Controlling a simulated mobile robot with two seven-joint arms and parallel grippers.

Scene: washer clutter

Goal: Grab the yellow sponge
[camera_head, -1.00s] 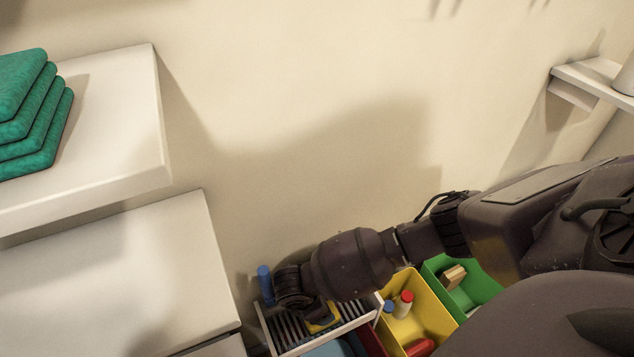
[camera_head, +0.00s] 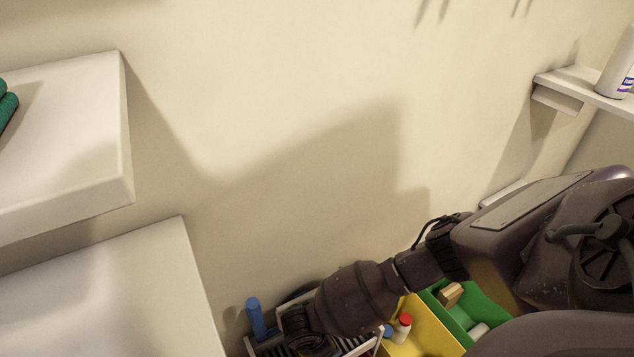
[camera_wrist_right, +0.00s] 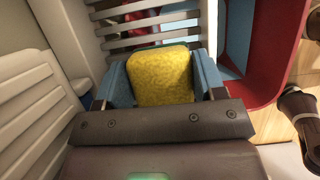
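The yellow sponge (camera_wrist_right: 160,76) shows in the right wrist view, upright between the two blue-grey finger pads of my right gripper (camera_wrist_right: 163,88). Both pads press against its sides with no visible gap, so the gripper looks shut on it. Behind the sponge are the pale slats of a rack (camera_wrist_right: 145,22). In the head view my right gripper (camera_head: 310,343) is at the bottom, over the slatted rack; its fingers and the sponge are hidden there. My left gripper is not in view.
A blue upright object (camera_head: 256,318) stands beside the rack on the left. A yellow bin (camera_head: 425,331) with bottles and a green bin (camera_head: 492,309) stand to the right. A white shelf (camera_head: 60,140) juts out at left, another shelf (camera_head: 585,85) at right.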

